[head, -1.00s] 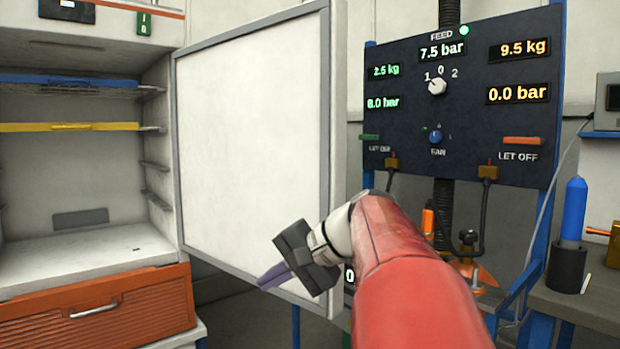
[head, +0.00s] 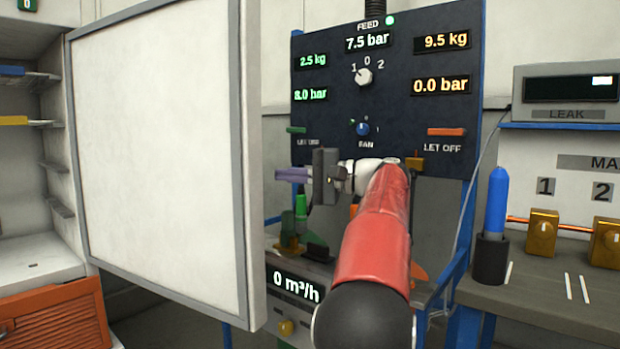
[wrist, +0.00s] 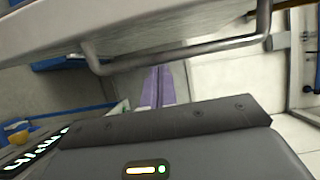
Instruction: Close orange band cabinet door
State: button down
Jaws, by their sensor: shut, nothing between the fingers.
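The cabinet door (head: 155,150) stands open, a large white panel with a grey frame, its inner face toward me in the head view. In the wrist view a grey bar handle (wrist: 190,58) runs along a pale panel (wrist: 140,20) that looks like the door's outer side. The cabinet (head: 30,190) is at the far left, with shelves and an orange slatted front below. My gripper (head: 280,175) is shut and empty, just right of the door's free edge. Its purple fingers (wrist: 158,88) point past the handle; I cannot tell whether they touch it.
A dark control panel (head: 330,75) with dials and readouts stands behind my arm. A flow unit (head: 297,288) is below it. At right a bench (head: 560,290) holds a blue cylinder (head: 497,200) in a dark holder. Floor space below the door is mostly hidden.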

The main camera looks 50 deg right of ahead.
jog(key=shift+w+a+b, duration=0.25)
jog(key=shift+a+b, duration=0.05)
jog(key=shift+a, duration=0.95)
jog(key=shift+w+a+b, duration=0.2)
jog(key=shift+a+b, duration=0.05)
jog(key=shift+a, duration=1)
jog(key=shift+a, duration=0.1)
